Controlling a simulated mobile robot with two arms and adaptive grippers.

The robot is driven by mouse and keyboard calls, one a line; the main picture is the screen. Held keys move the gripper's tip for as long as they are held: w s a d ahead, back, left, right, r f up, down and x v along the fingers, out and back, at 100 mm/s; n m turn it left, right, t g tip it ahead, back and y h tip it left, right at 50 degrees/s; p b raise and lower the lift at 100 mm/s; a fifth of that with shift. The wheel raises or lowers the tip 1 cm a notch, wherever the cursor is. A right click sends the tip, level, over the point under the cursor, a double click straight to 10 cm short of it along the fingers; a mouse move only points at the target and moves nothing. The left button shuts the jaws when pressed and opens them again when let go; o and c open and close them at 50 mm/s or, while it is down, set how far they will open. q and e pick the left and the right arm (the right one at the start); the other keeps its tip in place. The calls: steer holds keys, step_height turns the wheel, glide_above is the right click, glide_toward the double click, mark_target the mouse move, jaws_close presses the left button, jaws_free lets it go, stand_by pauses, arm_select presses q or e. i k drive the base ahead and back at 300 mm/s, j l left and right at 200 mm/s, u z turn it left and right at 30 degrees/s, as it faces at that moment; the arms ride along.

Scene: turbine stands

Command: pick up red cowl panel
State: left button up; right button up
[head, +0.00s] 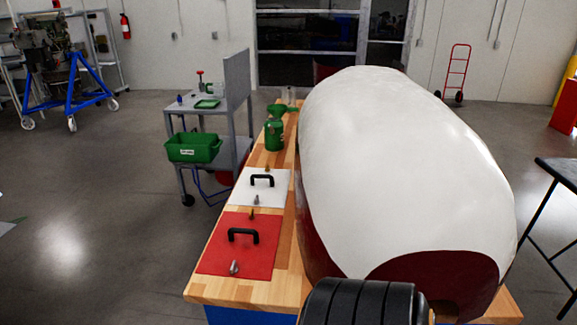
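The red cowl panel (240,246) is a flat square plate lying on the near left part of the wooden bench (230,292). It has a black handle (243,235) on top and small metal latches at its near and far edges. Nothing is holding it. Neither of my grippers can be made out. A black ribbed rounded part, possibly of my own arm, shows at the bottom edge, right of the panel.
A white panel (249,199) with a black handle lies just behind the red one. A green bottle (274,134) stands farther back. A large white and dark red cowl (400,160) fills the bench's right side. Left of the bench is open floor (90,220); a grey cart (213,146) stands beyond.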

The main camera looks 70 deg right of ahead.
mark_target(252, 243)
steer(key=z, duration=1.8)
